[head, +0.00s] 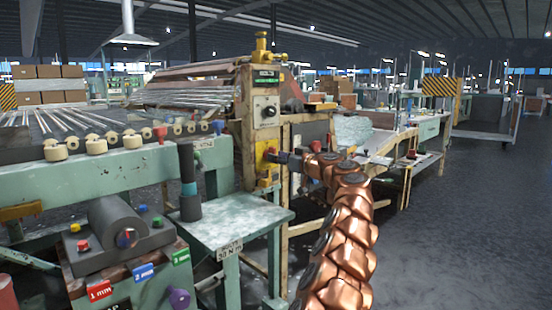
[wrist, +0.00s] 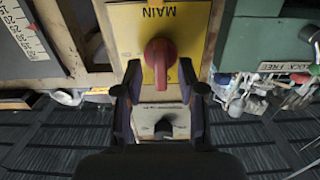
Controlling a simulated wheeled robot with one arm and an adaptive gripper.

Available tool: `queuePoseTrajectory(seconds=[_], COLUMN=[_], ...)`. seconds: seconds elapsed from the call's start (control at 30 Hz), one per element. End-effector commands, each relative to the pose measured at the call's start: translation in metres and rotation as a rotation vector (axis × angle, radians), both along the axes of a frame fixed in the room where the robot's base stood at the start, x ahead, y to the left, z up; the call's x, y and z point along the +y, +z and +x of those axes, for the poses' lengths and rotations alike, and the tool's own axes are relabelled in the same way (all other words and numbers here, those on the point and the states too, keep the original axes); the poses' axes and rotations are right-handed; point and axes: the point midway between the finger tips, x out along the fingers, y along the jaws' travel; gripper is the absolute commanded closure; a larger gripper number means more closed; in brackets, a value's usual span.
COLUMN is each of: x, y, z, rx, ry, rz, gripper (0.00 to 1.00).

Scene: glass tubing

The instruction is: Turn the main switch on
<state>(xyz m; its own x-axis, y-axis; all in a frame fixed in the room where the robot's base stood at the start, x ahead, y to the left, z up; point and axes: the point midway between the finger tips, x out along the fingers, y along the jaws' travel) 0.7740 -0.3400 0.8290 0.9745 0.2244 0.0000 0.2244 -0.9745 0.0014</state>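The main switch is a red rotary knob (wrist: 161,54) on a yellow plate (wrist: 125,22) marked MAIN, which reads upside down in the wrist view. The knob's handle points down in that view. In the head view the yellow plate (head: 263,158) is on the cream machine post, partly hidden by my gripper (head: 283,157). In the wrist view my gripper (wrist: 160,72) is open, one finger on each side of the knob's handle. Gaps show between the fingers and the handle, so it seems not to be gripped.
A black knob (wrist: 163,128) on a pale panel lies beside the main switch. A control box (head: 265,110) with a dial is higher on the post. A green side table (head: 232,215) and a box with coloured buttons (head: 125,250) stand to the left. Open floor (head: 450,230) lies right.

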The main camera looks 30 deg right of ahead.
Motion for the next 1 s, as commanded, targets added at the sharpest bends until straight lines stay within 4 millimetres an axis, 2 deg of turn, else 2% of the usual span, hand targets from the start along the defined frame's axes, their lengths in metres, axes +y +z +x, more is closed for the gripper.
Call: queuePoseTrajectory(seconds=[0.23, 0.6, 1.0], x=[0.003, 0.003, 0.004], y=[-0.002, -0.002, -0.002], z=[0.011, 0.013, 0.013], rx=[0.001, 0.0, 0.0], ry=[0.001, 0.002, 0.002], rz=[0.0, 0.002, 0.002], gripper=[0.6, 0.6, 1.0])
